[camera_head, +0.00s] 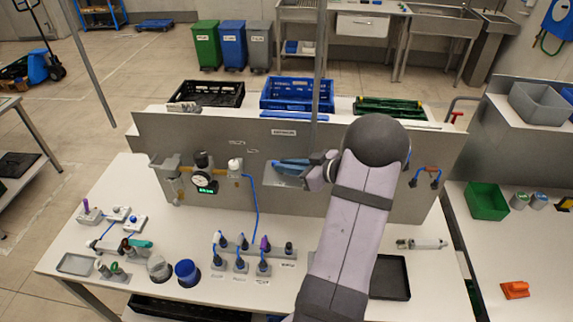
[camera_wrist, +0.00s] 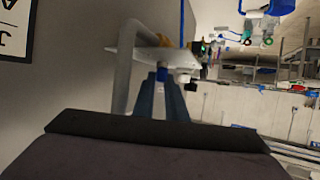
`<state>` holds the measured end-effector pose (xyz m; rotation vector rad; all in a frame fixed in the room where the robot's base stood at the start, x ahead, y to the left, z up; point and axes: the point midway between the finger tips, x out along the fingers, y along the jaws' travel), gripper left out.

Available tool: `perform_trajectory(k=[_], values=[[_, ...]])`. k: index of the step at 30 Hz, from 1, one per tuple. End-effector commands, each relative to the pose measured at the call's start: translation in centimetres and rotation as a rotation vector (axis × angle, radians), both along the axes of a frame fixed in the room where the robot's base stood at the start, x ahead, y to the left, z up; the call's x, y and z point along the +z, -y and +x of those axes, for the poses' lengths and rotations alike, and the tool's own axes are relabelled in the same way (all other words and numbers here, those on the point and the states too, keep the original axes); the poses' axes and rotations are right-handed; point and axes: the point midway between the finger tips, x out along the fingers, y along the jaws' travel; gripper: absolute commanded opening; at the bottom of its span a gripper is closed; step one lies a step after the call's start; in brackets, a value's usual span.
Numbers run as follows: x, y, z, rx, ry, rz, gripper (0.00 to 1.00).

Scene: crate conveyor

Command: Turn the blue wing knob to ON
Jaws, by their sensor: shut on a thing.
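My gripper (camera_head: 279,166) reaches left along the upright grey panel, beside a pale bracket or shelf (camera_head: 278,181). Its two blue-grey fingers (camera_wrist: 160,80) point up in the wrist view and are close together. I cannot read any ON mark.
A round gauge (camera_head: 203,180) and a white-topped fitting (camera_head: 235,164) with a blue hose stand left of the gripper. A grey bent tube (camera_wrist: 124,75) runs close to the fingers in the wrist view. Plugs, cups and a black tray (camera_head: 392,278) occupy the white bench.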

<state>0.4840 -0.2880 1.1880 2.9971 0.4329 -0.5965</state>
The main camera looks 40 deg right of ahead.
Motion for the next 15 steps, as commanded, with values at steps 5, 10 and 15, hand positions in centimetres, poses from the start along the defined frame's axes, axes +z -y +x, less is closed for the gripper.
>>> perform_trajectory(k=[5, 10, 15], values=[[0.03, 0.02, 0.03, 0.009, 0.001, 0.001, 0.0], [0.05, 0.02, 0.04, 0.008, 0.001, 0.0, 0.0], [0.06, 0.02, 0.04, 0.008, 0.001, 0.0, 0.3]])
